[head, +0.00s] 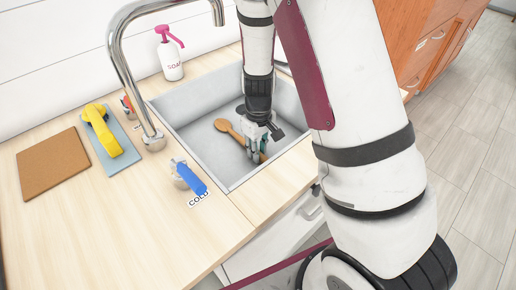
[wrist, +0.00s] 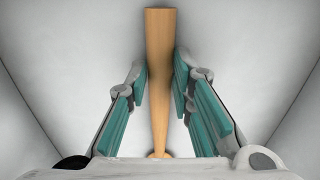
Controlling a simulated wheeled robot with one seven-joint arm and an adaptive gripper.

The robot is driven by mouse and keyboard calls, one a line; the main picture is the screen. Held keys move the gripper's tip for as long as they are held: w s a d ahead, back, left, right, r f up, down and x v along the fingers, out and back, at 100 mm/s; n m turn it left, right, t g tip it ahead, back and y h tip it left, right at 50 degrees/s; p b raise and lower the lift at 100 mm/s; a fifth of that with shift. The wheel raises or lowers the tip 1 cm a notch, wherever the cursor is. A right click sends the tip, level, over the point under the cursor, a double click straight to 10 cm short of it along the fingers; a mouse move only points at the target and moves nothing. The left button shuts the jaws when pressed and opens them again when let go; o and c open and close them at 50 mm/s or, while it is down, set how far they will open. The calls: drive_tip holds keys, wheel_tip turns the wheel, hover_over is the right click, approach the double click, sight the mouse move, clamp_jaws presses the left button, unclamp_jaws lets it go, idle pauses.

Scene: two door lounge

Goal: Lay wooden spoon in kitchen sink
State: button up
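The wooden spoon (head: 235,133) is inside the kitchen sink (head: 196,140), with its bowl toward the left and its handle running under my gripper (head: 256,152). In the wrist view, a long light-brown part of the spoon (wrist: 159,70) runs between the two teal finger pads of my gripper (wrist: 160,62). The fingers are apart, with a gap to the spoon on the left and a narrower one on the right. My gripper is open and low in the sink. Whether the spoon lies flat on the bottom I cannot tell exactly.
A tall curved faucet (head: 122,50) stands left of the sink, near a blue-handled cold tap (head: 190,178). A soap bottle (head: 170,58) is behind it.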

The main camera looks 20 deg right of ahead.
drive_tip(key=shift+o, duration=1.4)
drive_tip(key=shift+r, duration=0.15)
wheel_tip(320, 180, up, 11)
drive_tip(key=s+a+r+m+t+y+p, duration=0.1)
drive_tip(key=s+r+p, duration=0.1)
drive_tip(key=s+r, duration=0.45)
drive_tip(key=s+a+r+m+t+p, duration=0.15)
drive_tip(key=s+r, duration=0.25)
drive_tip(key=r, duration=0.6)
drive_tip(key=s+r+t+p, duration=0.1)
drive_tip(key=s+r, duration=0.3)
drive_tip(key=s, duration=0.3)
drive_tip(key=s+r+m+h+p, duration=0.1)
drive_tip(key=s+r, duration=0.3)
drive_tip(key=s, duration=0.4)
drive_tip(key=shift+d+r+t+p, duration=0.3)
drive_tip(key=shift+d+t+p, duration=0.1)
drive_tip(key=shift+p, duration=0.35)
drive_tip(key=shift+s, duration=0.1)
